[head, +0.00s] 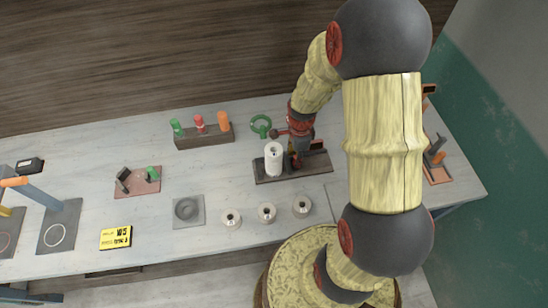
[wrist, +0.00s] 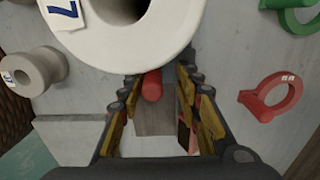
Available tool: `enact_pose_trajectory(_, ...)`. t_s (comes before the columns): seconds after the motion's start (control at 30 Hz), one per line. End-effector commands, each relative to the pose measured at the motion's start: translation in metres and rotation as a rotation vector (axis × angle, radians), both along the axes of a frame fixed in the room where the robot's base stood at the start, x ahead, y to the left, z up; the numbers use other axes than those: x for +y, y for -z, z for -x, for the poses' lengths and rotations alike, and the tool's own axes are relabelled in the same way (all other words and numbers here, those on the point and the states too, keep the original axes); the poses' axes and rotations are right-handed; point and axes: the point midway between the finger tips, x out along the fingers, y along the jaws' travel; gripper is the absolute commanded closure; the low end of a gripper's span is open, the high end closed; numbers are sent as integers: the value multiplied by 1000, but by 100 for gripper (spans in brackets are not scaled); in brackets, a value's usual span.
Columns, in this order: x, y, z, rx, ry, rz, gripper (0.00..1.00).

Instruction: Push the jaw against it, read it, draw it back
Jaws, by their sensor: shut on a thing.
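A dark gauge base (head: 264,178) lies on the bench, with a white cylinder (head: 273,158) on its left part. In the wrist view the cylinder's pale round end (wrist: 85,45) has a hole and a blue-marked label, partly cut off by the frame. My gripper (head: 297,148) is over the base, just right of the cylinder. In the wrist view my gripper (wrist: 160,88) has its fingers around a red peg (wrist: 152,85), close beside the cylinder. The jaw below the peg is mostly hidden, and I cannot tell whether it touches the cylinder.
A green ring (head: 261,126) and a red ring (wrist: 270,97) lie close by. Small pale spools (head: 266,212) stand in front. A block with coloured pegs (head: 205,138) is behind left. A yellow sign (head: 115,237) and a grey pad (head: 188,220) are left, with bare bench between.

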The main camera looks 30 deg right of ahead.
Motion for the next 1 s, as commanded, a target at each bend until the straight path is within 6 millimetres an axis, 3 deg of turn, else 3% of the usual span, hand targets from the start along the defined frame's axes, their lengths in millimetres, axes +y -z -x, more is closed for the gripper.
enact_pose_trajectory(0.03,4,6,13,32,-2,-9,88)
enact_pose_trajectory(1.0,23,7,9,35,-3,-9,87)
